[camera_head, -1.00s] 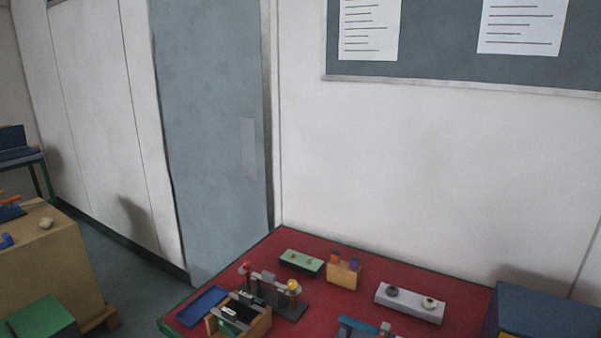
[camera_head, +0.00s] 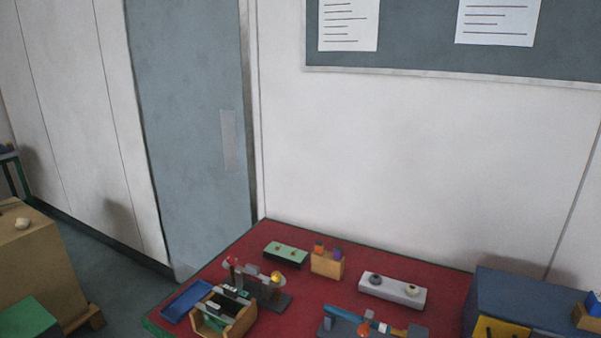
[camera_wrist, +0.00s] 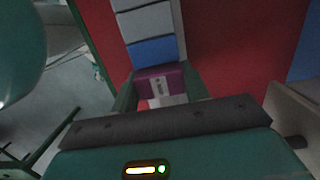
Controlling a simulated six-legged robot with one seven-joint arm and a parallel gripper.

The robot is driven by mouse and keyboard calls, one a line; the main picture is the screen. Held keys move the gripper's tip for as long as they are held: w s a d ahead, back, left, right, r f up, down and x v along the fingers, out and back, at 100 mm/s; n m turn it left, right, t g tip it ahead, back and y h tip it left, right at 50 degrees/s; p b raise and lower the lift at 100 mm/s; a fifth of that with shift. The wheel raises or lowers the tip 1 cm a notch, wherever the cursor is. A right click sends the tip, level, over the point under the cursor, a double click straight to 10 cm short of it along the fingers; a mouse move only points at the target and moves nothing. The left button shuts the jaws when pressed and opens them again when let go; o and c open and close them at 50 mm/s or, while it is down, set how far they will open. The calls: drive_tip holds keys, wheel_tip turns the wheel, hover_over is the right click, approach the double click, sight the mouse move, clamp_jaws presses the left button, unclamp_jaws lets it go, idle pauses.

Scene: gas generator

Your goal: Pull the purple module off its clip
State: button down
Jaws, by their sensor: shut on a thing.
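The purple module (camera_wrist: 150,79) shows in the wrist view, with a pale grey patch and a small dark mark on its face. It sits at the near end of a row of blocks, next to a blue block (camera_wrist: 153,50). My gripper (camera_wrist: 160,88) is shut on the purple module, with a green finger on each side of it. Its clip is hidden, so I cannot tell whether the module is still on it. I cannot make out my gripper in the head view.
A red-topped table (camera_head: 320,290) carries a wooden box (camera_head: 224,316), a blue tray (camera_head: 187,300), a green block (camera_head: 286,254), a wooden block with orange and purple pieces (camera_head: 327,262) and a white bar with two knobs (camera_head: 392,290). A blue cabinet (camera_head: 530,300) stands at the right.

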drive_tip(key=shift+r, duration=2.65)
